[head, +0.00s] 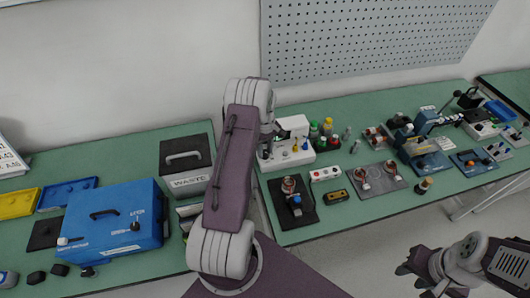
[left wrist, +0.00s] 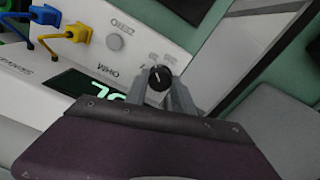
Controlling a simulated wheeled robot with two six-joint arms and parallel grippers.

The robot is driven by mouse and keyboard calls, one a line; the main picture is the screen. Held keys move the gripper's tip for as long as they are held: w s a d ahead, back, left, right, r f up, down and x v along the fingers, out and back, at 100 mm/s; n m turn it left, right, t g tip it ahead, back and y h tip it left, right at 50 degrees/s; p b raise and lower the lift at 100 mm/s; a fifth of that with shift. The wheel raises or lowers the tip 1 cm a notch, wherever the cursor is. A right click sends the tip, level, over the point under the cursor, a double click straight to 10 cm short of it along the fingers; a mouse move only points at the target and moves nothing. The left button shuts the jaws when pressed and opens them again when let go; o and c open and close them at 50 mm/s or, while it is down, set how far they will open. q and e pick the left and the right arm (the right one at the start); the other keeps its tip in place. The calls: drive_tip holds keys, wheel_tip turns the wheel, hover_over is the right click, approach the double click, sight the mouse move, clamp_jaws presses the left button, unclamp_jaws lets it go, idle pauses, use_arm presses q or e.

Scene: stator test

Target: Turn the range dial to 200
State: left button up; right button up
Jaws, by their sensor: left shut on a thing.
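The white tester (head: 296,146) stands on the bench right of the gap in the head view. Its face (left wrist: 135,35) fills the upper left wrist view. The black range dial (left wrist: 160,77) has a white pointer line and small range labels around it, too blurred to read. My left gripper (left wrist: 158,88) is shut on the dial, one finger on each side. In the head view that gripper (head: 268,146) is at the tester's left end, mostly behind my arm. The lit display (left wrist: 85,92) is partly hidden by the gripper body. My right gripper (head: 418,275) hangs at lower right, away from the bench; its opening is unclear.
Yellow and blue plugs (left wrist: 62,28) with leads sit in the tester's face near the dial. A stator fixture (head: 306,203) stands in front of the tester. A waste bin (head: 186,165) and blue case (head: 112,220) are left.

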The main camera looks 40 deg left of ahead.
sight(265, 152)
use_arm(q)
drive_tip(key=m, duration=1)
drive_tip(key=shift+p, duration=0.35)
drive_tip(key=o, duration=1)
wheel_tip(265, 152, up, 6)
drive_tip(key=p, duration=0.5)
drive_tip(key=shift+r, duration=0.15)
drive_tip(key=shift+s, duration=0.1)
drive_tip(key=shift+f, duration=0.2)
